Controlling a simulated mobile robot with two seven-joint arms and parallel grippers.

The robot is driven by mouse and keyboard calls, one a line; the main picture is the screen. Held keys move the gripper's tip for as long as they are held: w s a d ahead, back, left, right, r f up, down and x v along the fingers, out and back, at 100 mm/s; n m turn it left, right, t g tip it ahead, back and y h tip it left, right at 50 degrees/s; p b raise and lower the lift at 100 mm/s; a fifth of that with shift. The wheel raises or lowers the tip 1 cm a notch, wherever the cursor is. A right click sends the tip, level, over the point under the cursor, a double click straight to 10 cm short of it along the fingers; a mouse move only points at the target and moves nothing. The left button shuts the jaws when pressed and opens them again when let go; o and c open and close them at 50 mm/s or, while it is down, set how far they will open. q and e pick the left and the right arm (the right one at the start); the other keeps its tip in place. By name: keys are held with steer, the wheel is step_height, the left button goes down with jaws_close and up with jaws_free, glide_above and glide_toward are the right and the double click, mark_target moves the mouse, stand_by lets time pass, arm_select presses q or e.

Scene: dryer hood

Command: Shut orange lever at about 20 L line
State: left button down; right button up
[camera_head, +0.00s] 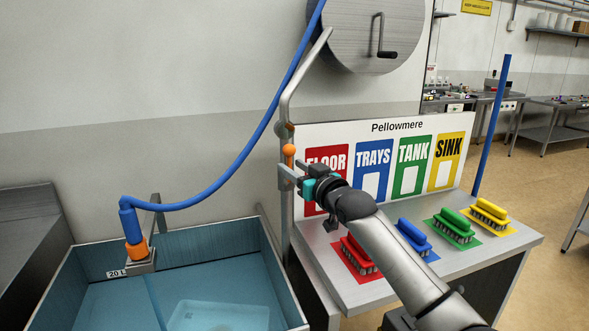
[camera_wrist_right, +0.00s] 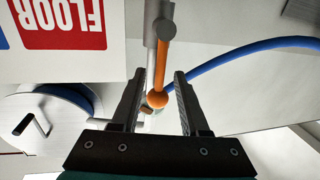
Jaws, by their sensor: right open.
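The orange lever shows as an orange ball (camera_head: 289,150) on the upright metal pipe beside the sign board. In the right wrist view the lever (camera_wrist_right: 160,65) and its ball end lie between the fingers. My right gripper (camera_head: 291,172) is open around the lever, and no clear contact shows. It also shows in the wrist view (camera_wrist_right: 159,76). The blue tank (camera_head: 262,245) holds bluish water, and a thin stream falls from the hose nozzle (camera_head: 136,240). The 20 L label (camera_head: 116,273) is on the tank's back wall, close to the water's edge. My left gripper is not in view.
A blue hose (camera_head: 245,150) runs from the hose reel (camera_head: 362,35) to the nozzle. The bench (camera_head: 505,243) carries red, blue, green and yellow brushes under my right arm. The sign board (camera_head: 385,130) stands close to the right gripper.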

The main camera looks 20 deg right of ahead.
jaws_close()
stand_by(1.4)
